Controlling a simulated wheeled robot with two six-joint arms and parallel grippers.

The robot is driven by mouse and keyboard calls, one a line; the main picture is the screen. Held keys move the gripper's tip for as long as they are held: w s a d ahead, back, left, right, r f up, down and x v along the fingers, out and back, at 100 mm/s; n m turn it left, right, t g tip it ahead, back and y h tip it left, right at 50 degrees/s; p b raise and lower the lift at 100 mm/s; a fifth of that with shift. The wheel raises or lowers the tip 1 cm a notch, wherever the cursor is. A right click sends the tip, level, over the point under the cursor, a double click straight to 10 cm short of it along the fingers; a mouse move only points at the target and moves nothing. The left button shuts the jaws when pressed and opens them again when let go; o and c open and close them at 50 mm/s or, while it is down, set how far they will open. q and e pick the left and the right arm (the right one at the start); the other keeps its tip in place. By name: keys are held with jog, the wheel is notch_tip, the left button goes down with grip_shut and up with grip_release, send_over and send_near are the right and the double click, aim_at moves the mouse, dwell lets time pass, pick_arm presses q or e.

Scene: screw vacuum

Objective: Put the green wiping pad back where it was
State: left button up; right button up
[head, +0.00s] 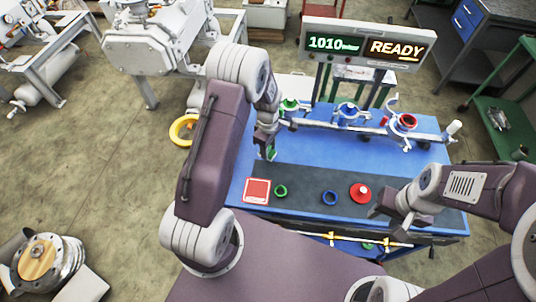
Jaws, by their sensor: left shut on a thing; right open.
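My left gripper (266,147) is above the left part of the blue bench (237,187), shut on a small green thing, which looks like the green wiping pad (271,153). The jaws and arm hide part of it. A flat red square holder with a pale border (257,190) lies at the bench's front left, below the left gripper in the picture. My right gripper (382,207) is open and empty at the front right of the dark mat, close to a red disc with a white knob (361,193).
A green ring (281,190) and a blue ring (330,198) lie on the dark mat. A pipe rail (325,126) with green, blue and red fittings crosses the bench behind the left gripper. A display (366,47) reads "1010 mbar" and "READY". The mat's middle is mostly clear.

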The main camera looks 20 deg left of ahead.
pick_arm(q)
jog(key=shift+f, duration=1.9)
jog(key=shift+s, duration=0.1)
jog(key=shift+f, duration=0.2)
jog(key=o, duration=1.2)
jog(key=shift+r, duration=0.15)
notch_tip(320, 180, up, 12)
jog(key=shift+r+b, duration=0.15)
jog(key=shift+b, duration=0.15)
jog(key=s+d+r+m, duration=0.1)
jog(key=s+m, duration=0.6)
jog(key=m, duration=0.1)
jog(key=s+d+r+m+t, duration=0.1)
jog(key=s+d+r+m, duration=0.1)
jog(key=s+m, duration=0.6)
jog(key=shift+s+d+r, duration=0.15)
jog(key=shift+s, duration=0.05)
